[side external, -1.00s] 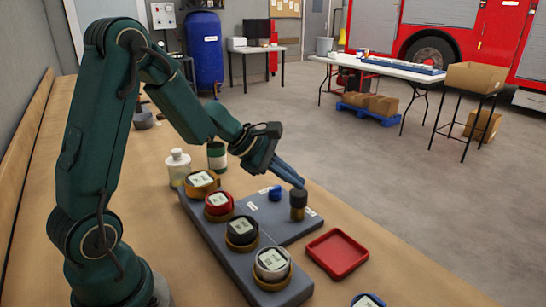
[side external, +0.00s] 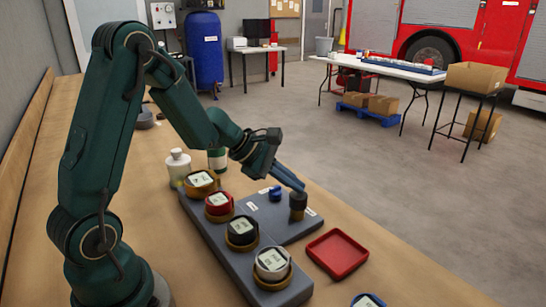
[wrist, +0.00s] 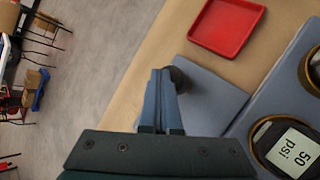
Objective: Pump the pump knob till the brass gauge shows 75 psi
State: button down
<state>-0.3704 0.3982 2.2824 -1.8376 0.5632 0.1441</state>
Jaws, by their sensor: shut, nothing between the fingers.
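The pump knob (side external: 298,201) is a dark cap on a short post on the grey panel. My gripper (side external: 302,188) is shut and empty, its fingertips touching or just above the knob's top. In the wrist view, the shut fingers (wrist: 160,88) hide part of the dark knob (wrist: 180,79). The gauge with a brass-coloured body (side external: 201,181) sits at the panel's far end; its digits are too small to read, and I do not see it in the wrist view. A black gauge in the wrist view (wrist: 287,149) reads 50 psi.
Red (side external: 219,205), black (side external: 242,231) and silver (side external: 272,265) gauges line the grey panel (side external: 214,234). A small blue knob (side external: 275,194) stands beside the pump knob. A red tray (side external: 337,253) lies near the panel. A white bottle (side external: 178,164) and a green-white can (side external: 217,159) stand behind.

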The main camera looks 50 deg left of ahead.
aim_at(293, 194)
jog(key=shift+s+f, duration=0.1)
jog(key=shift+f, duration=0.45)
dwell(0.4)
jog(key=shift+r, duration=1.5)
jog(key=shift+r, duration=2.5)
